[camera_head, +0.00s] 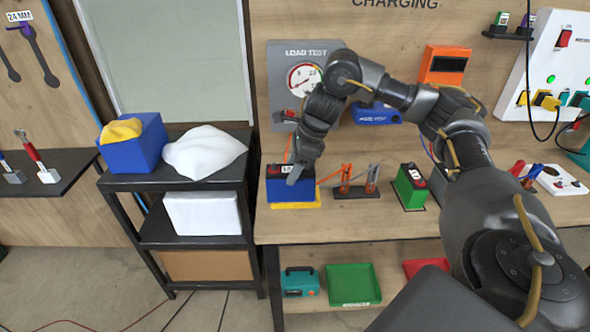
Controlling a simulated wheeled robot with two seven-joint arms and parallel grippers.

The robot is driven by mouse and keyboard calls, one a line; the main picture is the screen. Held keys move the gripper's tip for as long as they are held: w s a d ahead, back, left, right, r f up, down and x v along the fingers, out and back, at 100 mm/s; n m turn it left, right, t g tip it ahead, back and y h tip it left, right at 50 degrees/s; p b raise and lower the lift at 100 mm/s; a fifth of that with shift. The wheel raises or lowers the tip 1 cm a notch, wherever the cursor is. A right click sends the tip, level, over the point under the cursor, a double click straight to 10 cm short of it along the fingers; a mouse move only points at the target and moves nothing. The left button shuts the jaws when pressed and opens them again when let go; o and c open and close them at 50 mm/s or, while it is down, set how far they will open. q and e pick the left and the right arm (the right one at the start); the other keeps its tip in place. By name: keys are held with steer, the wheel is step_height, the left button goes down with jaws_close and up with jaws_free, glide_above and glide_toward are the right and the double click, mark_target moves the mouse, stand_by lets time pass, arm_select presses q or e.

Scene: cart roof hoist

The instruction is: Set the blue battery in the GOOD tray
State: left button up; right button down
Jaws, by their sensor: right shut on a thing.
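The blue battery (277,190) stands upright at the left end of the workbench, on or just above a yellow pad (312,197). My right gripper (293,177) reaches down over it from the right and is shut on it; the fingers hide part of its top. A green tray (353,285) with a small label, too small to read, lies on the lower shelf below the bench. A red tray (424,266) is to its right, partly hidden by my arm. My left gripper is not in view.
A load tester (300,62) stands behind the battery. Orange clamps (345,178) and a green battery (410,187) stand to its right. A teal case (299,282) sits left of the green tray. A black cart (175,183) with a blue bin stands left of the bench.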

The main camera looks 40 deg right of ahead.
steer(key=s+a+r, duration=0.2)
steer(key=a, duration=0.1)
steer(key=shift+s, duration=0.3)
